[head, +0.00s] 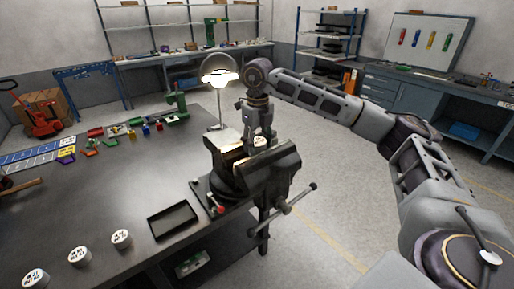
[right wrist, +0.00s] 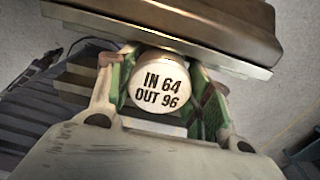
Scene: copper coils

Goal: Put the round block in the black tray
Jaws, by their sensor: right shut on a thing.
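The round block (right wrist: 160,82) is white and reads "IN 64 OUT 96" in the right wrist view. My right gripper (right wrist: 163,88) is shut on it, with a green-padded finger on each side. In the head view the right gripper (head: 259,136) points down at the vise (head: 272,172), and the block (head: 260,141) shows small at the vise jaws. I cannot tell whether the block touches the jaws. The black tray (head: 153,222) lies empty on the dark table, left of and nearer than the vise. My left gripper is not in view.
Three similar white round blocks (head: 121,238) stand in a row left of the tray. A lit lamp (head: 220,77) stands behind the vise. Small coloured parts (head: 112,141) lie along the far table. The vise handle (head: 283,208) sticks out beyond the table edge. The middle table is clear.

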